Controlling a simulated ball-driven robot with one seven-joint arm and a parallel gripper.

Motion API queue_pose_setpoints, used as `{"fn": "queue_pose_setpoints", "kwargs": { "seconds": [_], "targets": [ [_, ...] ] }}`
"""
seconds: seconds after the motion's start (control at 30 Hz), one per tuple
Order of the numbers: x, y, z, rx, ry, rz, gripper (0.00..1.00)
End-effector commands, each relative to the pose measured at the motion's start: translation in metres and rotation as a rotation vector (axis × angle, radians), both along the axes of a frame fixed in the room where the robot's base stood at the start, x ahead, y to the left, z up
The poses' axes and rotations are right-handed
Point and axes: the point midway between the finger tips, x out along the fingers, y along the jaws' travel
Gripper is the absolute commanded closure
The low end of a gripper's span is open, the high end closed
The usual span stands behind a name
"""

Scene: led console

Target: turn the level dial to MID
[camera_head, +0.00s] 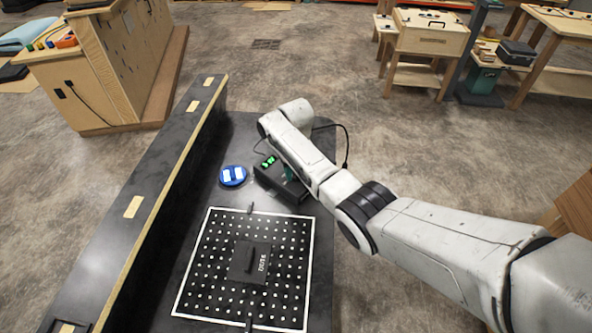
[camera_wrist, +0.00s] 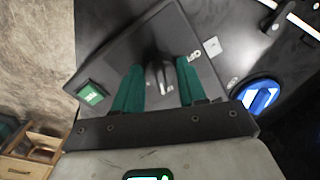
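The black console box (camera_head: 284,186) stands on the dark table, with a lit green display (camera_head: 268,161) on its top. In the wrist view, the grey level dial (camera_wrist: 158,76) sits on the console's dark panel (camera_wrist: 130,52). My gripper (camera_wrist: 160,66) is above the panel, its two green fingers either side of the dial. They look apart, with a gap showing at the right; contact on the left is unclear. A white label (camera_wrist: 194,56) is partly readable beside the right finger. The dial's pointer direction is not clear. In the head view, my arm mostly hides the gripper and dial.
A dotted black board (camera_head: 205,270) with a white border lies nearer. A long dark raised ledge (camera_head: 165,180) runs along the table's left.

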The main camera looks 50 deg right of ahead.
Motion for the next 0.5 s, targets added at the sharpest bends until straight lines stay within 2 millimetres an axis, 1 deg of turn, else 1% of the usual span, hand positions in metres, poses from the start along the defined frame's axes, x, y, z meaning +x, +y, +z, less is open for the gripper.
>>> {"fn": "queue_pose_setpoints", "kwargs": {
  "seconds": [0.03,0.2,0.27,0.5],
  "targets": [
    [0.0013,-0.0003,0.0012,-0.001,-0.004,0.0,0.55],
    [0.0008,-0.0002,0.0008,-0.001,-0.003,0.0,0.39],
    [0.0007,-0.0002,0.0006,-0.001,-0.002,0.0,0.34],
    [0.0005,-0.0001,0.0014,0.0,-0.001,0.0,0.34]
  ]
}}
